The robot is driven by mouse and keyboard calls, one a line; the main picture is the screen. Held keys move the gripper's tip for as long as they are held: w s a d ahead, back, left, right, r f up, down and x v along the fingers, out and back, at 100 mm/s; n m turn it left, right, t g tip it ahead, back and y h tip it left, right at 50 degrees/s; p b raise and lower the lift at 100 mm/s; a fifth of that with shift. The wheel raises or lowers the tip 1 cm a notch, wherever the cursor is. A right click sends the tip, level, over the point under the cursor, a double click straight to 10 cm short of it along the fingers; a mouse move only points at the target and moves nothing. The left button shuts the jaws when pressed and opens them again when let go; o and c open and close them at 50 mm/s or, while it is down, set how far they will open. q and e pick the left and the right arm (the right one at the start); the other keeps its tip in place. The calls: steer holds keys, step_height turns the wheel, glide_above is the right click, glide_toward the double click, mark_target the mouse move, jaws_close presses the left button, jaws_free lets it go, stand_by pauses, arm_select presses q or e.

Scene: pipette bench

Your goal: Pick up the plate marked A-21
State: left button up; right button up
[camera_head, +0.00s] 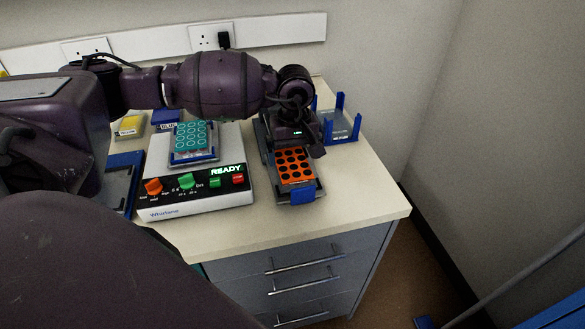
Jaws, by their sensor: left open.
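An orange plate (295,167) with round wells lies in a dark holder with a blue front tab (302,196) at the right of the bench. A teal plate (191,137) sits on top of the white READY device (195,200); the small label on its front edge is too small to read surely. I cannot make out the mark A-21 on either plate. My left gripper (293,146) is open, pointing down above the far end of the orange plate and hiding that end. I cannot tell whether its fingers touch the plate. My right gripper is not in view.
An empty blue-posted rack (340,124) stands just right of my left gripper. Small yellow (130,126) and blue (166,119) boxes sit behind the device, with a blue-edged tray (125,160) to its left. The bench's (367,197) front right corner is clear, above drawers.

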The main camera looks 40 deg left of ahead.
arm_select(q)
step_height(320, 180, down, 4)
steer(key=shift+s+r, duration=0.1)
steer(key=shift+r, duration=0.05)
steer(key=shift+f, duration=0.35)
steer(key=c, duration=0.6)
steer(key=shift+r, duration=0.65)
step_height(320, 180, up, 10)
step_height(320, 180, up, 9)
glide_above(294, 167)
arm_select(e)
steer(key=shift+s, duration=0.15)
arm_select(q)
steer(key=shift+f, duration=0.1)
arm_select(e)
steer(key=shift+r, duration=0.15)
